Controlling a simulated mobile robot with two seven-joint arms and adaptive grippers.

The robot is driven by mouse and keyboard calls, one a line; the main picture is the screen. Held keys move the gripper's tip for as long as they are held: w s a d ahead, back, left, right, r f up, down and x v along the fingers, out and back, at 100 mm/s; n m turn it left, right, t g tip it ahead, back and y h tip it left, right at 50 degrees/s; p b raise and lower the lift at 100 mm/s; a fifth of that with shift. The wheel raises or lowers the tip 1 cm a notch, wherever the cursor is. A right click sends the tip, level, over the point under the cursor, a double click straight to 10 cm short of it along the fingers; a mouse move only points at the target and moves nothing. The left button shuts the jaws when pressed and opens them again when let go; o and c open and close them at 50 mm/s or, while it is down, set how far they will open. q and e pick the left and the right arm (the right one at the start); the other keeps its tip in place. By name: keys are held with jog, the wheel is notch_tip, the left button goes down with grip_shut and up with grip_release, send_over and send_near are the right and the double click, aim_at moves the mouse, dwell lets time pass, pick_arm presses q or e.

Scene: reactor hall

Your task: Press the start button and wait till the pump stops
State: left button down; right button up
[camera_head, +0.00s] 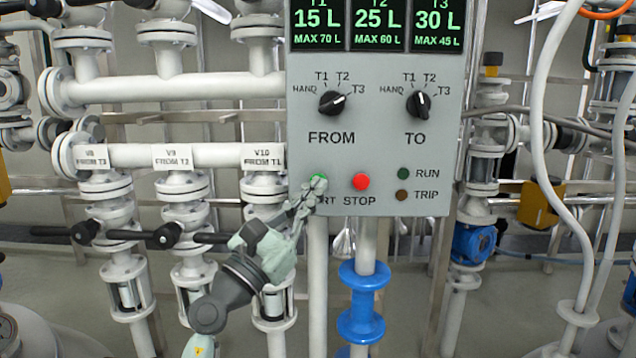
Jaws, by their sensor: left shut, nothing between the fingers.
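The grey control panel (386,150) stands ahead with the green start button (318,177) at its lower left. The red stop button (361,181) is just to the right and clear. The RUN lamp (403,173) is dark green and the TRIP lamp (402,195) dark brown; both look unlit. My right gripper is not in view.
Displays read T1 15 L, T2 25 L, T3 30 L. The FROM knob (333,103) points toward T3; the TO knob (419,104) points roughly up. Pipes and black-handled valves (166,236) stand left, near my left arm. A white hose (540,120) hangs right.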

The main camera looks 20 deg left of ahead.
pick_arm(q)
jog(key=shift+w, duration=0.1)
dwell(0.5)
jog(key=shift+w+a, duration=0.15)
jog(key=shift+w, duration=0.15)
jog(key=shift+w+a, duration=0.15)
jog(key=shift+w, duration=0.35)
dwell(0.6)
jog(key=shift+s, duration=0.1)
dwell(0.3)
jog(key=shift+s+d+p, duration=0.3)
jog(key=shift+s, duration=0.5)
jog(key=shift+s, duration=0.1)
jog(key=s, duration=0.2)
jog(key=s+d+p, duration=0.1)
jog(key=s, duration=0.1)
jog(key=shift+s+d, duration=0.15)
jog(key=shift+s, duration=0.15)
